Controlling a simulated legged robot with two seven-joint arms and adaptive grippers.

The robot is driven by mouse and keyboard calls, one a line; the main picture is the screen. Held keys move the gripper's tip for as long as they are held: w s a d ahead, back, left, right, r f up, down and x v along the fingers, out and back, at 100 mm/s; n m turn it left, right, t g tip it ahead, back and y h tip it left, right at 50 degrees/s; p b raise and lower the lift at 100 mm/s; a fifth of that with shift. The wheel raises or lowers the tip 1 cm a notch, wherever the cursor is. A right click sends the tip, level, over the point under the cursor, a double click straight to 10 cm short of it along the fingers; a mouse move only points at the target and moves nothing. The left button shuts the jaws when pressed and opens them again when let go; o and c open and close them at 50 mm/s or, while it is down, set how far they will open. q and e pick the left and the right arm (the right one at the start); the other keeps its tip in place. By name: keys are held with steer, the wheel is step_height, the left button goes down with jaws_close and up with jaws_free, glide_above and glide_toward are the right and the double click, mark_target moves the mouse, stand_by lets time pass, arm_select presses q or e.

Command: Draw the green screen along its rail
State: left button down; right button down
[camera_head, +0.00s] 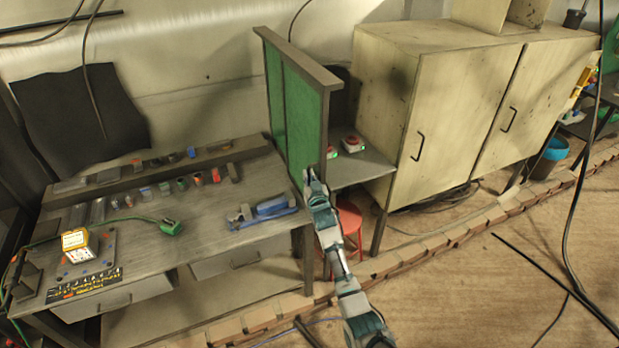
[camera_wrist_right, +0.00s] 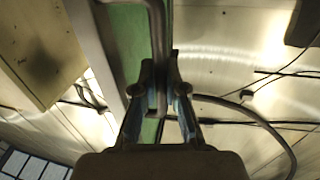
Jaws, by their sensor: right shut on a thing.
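The green screen (camera_head: 295,108) stands upright on the workbench near its right end, under a dark rail (camera_head: 297,55) that runs from back to front. My right gripper (camera_head: 314,178) is at the screen's near lower edge. In the right wrist view the right gripper (camera_wrist_right: 160,90) is shut on a grey bar-shaped handle (camera_wrist_right: 157,40), with the green screen (camera_wrist_right: 127,45) just behind it. The fingers hide part of the handle. My left gripper is in neither view.
The workbench (camera_head: 130,240) holds small tools, a blue plane (camera_head: 270,207) and a yellow-white box (camera_head: 78,243). A pale cabinet (camera_head: 440,130) stands to the right. Cables hang at the far right.

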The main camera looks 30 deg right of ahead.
stand_by(0.3)
steer(key=c, duration=1.2)
jaws_free()
steer(key=shift+s, duration=0.15)
steer(key=v, duration=1.1)
steer(key=shift+s, duration=0.35)
